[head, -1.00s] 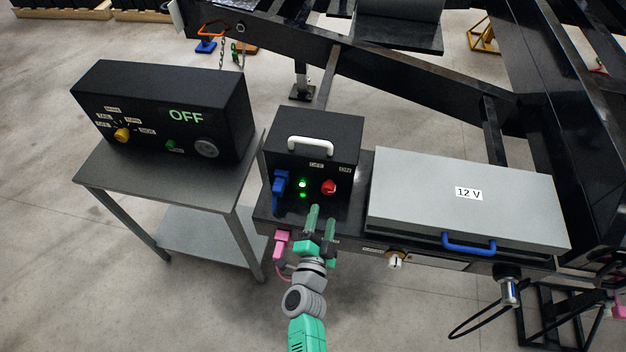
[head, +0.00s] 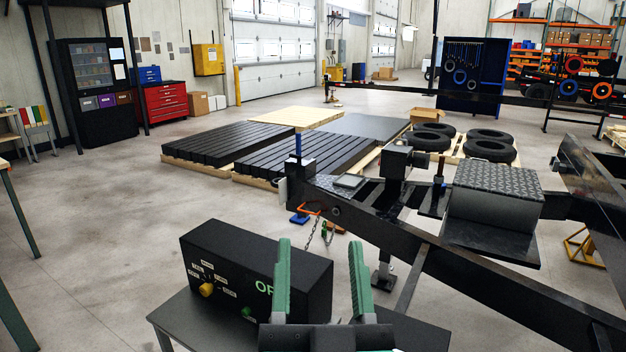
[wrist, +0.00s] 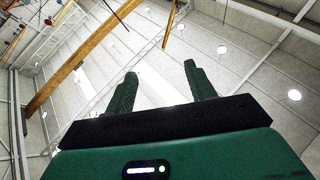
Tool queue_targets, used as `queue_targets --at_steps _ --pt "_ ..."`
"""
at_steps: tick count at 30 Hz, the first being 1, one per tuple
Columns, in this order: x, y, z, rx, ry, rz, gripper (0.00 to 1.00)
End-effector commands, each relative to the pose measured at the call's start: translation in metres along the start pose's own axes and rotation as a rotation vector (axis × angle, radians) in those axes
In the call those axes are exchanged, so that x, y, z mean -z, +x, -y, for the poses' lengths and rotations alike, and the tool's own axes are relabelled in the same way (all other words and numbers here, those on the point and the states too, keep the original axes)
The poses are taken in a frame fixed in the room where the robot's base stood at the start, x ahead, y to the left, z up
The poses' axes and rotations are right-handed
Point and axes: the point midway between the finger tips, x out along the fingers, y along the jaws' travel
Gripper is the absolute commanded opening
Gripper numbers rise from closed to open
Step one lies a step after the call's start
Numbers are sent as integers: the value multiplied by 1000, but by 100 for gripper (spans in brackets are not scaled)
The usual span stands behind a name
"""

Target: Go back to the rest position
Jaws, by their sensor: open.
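My gripper (head: 321,280) is at the bottom middle of the head view, raised with its two green fingers pointing up. The fingers are well apart with nothing between them. In the wrist view my gripper (wrist: 158,90) is also open and empty, with only ceiling beams and lamps beyond it. In the head view the gripper stands in front of a black control box (head: 225,255) with a yellow knob and a partly hidden green "OFF" display.
The box stands on a grey table (head: 180,318). A black trailer frame (head: 480,275) runs across the right. Behind it are tyres (head: 489,150), dark slatted pallets (head: 228,147) and a red tool cabinet (head: 159,101). Open concrete floor (head: 95,200) lies at left.

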Motion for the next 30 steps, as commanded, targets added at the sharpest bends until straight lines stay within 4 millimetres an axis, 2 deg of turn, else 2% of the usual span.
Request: queue_targets --at_steps 1,3,5,6,14,21,24,27,30 --pt "32 -10 8 1 -46 -29 55" --pt "71 -28 17 -6 -106 -60 55" --pt "101 -46 24 -17 -152 -86 55" --pt "124 -33 27 -21 -156 -81 55" --pt "213 24 40 -15 -145 -76 55" --pt "318 87 56 -11 -138 -74 55" --pt "357 110 62 -9 -135 -73 55" --pt "384 126 66 -8 -132 -73 55" --pt "399 135 69 -7 -131 -72 55"
